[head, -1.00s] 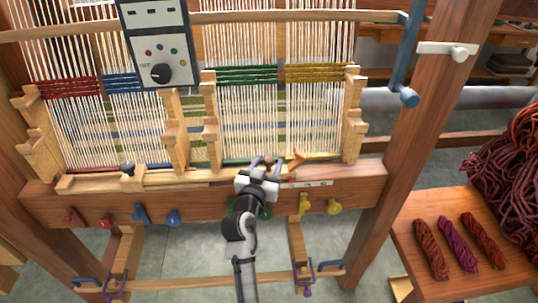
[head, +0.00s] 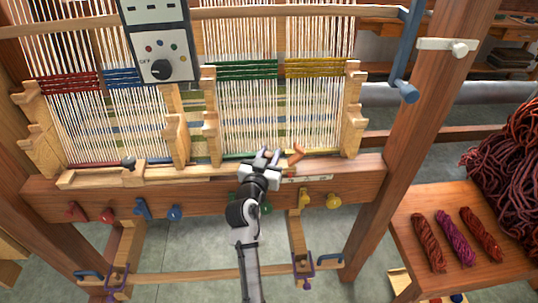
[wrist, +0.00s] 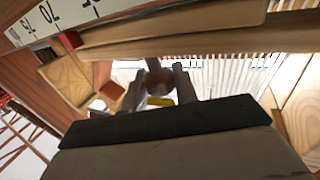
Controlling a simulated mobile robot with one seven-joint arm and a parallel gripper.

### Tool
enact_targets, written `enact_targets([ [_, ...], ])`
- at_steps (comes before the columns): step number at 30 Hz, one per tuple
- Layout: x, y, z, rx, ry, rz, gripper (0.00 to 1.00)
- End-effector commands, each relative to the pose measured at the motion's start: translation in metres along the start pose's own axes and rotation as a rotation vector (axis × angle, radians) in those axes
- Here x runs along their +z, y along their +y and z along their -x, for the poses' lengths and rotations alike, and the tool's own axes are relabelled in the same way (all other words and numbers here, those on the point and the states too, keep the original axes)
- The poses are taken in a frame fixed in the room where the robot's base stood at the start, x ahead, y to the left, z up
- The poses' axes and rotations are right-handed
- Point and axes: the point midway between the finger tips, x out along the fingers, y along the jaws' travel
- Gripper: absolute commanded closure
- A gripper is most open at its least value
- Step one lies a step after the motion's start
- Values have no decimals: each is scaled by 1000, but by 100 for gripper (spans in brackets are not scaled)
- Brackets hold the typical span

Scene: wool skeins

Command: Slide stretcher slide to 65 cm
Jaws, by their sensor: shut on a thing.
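The wooden stretcher (head: 200,174) lies along the front beam of the loom, below the warp threads. A white scale strip (head: 308,179) is fixed at its right part; its marks are too small to read in the head view. In the wrist view the scale (wrist: 55,14) shows 70 and 75 at the upper left; no pointer reading can be made out. My gripper (head: 268,155) is at the right part of the stretcher, just left of an orange-brown wooden piece (head: 296,155). In the wrist view its fingers are shut on a round brown knob (wrist: 158,80), which is partly hidden.
A black knob (head: 128,163) stands on the stretcher's left part. Coloured pegs (head: 143,210) line the beam's front. A control box (head: 160,40) hangs at the upper left. The loom's right post (head: 425,130) and a table with skeins (head: 455,235) stand to the right.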

Motion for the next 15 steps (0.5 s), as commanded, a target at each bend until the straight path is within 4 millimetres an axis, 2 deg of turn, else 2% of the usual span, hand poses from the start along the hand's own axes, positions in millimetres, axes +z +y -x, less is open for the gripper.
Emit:
enact_targets([
  [2, 1, -2, 1, -2, 0, 1, 100],
  [10, 3, -41, 16, -9, 2, 1, 100],
  [15, 0, -44, 18, -2, 0, 0, 100],
])
